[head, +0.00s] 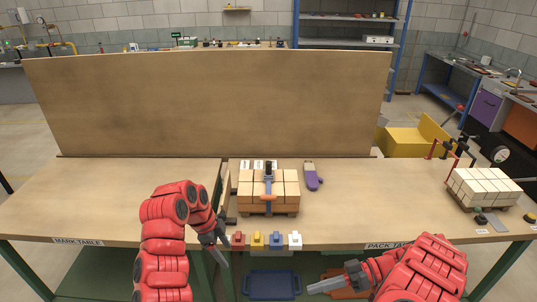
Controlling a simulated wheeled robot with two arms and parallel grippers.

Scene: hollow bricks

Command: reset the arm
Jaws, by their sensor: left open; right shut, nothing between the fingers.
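My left arm (164,235) is red and bends over the front of the table. Its gripper (219,255) points down and to the right at the table's front edge, left of the small coloured blocks. It is open with nothing in it. My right arm (430,268) is at the lower right. Its gripper (318,287) points left, in front of the table edge, and is shut with nothing between the fingers.
Several coloured blocks (257,240) line the front edge. White bricks (482,187) stand right. A tall board (210,105) closes the back.

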